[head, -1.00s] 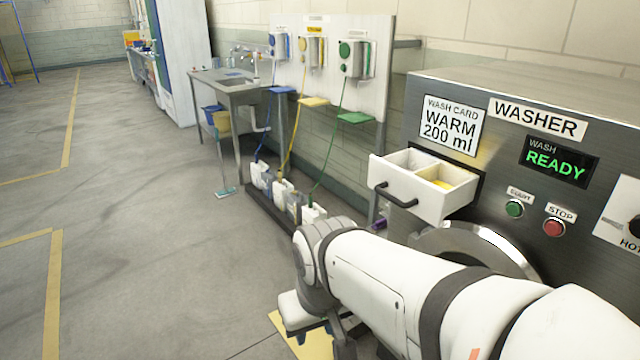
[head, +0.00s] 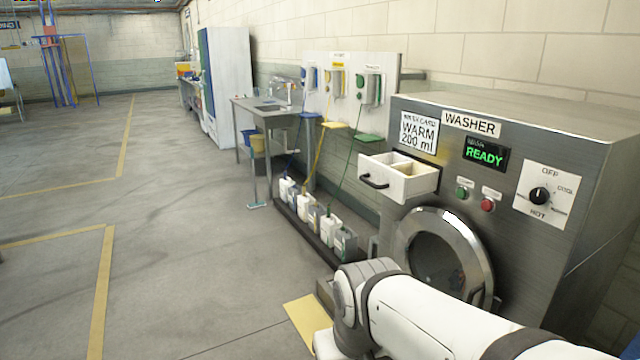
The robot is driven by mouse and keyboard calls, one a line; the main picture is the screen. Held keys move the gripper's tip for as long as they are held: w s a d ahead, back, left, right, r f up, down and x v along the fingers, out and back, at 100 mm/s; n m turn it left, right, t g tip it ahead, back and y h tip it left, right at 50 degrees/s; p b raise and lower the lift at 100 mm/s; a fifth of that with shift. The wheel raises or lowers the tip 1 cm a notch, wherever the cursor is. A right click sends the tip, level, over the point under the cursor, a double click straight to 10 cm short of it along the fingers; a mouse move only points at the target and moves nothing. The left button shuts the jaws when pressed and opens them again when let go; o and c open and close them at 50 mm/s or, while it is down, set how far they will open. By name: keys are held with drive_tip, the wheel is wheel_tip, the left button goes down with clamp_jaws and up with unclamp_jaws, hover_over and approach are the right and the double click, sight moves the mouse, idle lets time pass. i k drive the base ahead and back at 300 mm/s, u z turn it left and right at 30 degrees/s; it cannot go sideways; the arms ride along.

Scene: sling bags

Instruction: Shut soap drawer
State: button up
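The soap drawer (head: 411,181) is white, with two compartments and a dark bar handle (head: 374,182) on its front. It stands pulled out from the upper left of the steel washer's front (head: 520,225). Some yellowish content shows in one compartment. My arm reaches in from the lower right, below the washer's round door, and is apart from the drawer. My gripper is not in view; the arm's wrist end is cut off at the bottom edge.
The round door (head: 440,262) looks shut. Start (head: 462,193) and stop (head: 487,205) buttons and a dial (head: 539,196) are right of the drawer. Several jugs (head: 322,228) stand in a floor tray to the left. The floor further left is clear.

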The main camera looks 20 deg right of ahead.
sight(397, 176)
drive_tip(key=z, duration=0.75)
drive_tip(key=i, duration=1)
drive_tip(key=u, duration=0.1)
drive_tip(key=k, duration=0.75)
drive_tip(key=u, duration=0.55)
drive_tip(key=i, duration=1.2)
drive_tip(key=z, duration=0.6)
